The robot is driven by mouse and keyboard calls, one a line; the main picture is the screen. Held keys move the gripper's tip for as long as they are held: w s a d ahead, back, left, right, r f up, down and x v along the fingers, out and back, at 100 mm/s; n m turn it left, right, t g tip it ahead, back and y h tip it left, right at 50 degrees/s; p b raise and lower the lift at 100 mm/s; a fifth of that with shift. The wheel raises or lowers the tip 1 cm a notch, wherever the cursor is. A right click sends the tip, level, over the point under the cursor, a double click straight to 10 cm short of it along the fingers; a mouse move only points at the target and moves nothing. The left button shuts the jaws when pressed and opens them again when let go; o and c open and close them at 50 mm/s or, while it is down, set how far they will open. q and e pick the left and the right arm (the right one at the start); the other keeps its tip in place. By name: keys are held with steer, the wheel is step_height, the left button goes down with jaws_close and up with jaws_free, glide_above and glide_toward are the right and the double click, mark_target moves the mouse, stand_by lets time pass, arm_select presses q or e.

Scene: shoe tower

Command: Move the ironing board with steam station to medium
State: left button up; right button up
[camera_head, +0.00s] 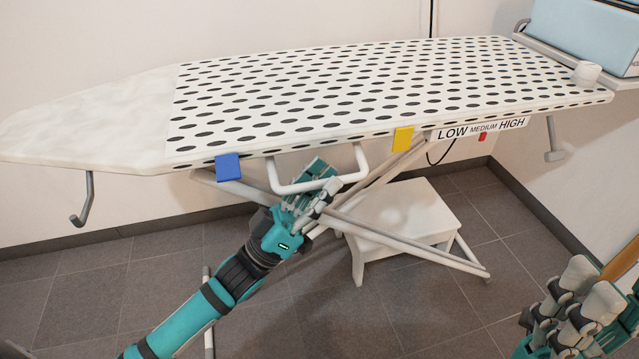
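The ironing board (85,112) stands across the view, with a black-dotted pad over most of its top. A label strip (483,128) on its front edge reads LOW, MEDIUM, HIGH; a small red marker (482,137) shows just below MEDIUM. A white bar handle (352,177) hangs under the front edge. My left gripper (322,182) is at this handle, its fingers overlapping the lower bar; whether they close around it is unclear. The steam station (585,35) is light blue, at the board's right end, cut by the frame. My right gripper (572,300) is empty at lower right, fingers apart.
A blue tab (228,167) and a yellow tab (403,139) sit on the front edge. Crossed white legs (405,240) stand below, with a white step stool (410,222) behind them. Walls close off the back and right. Tiled floor in front is clear.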

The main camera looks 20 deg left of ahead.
arm_select(q)
steer(key=v, duration=1.2)
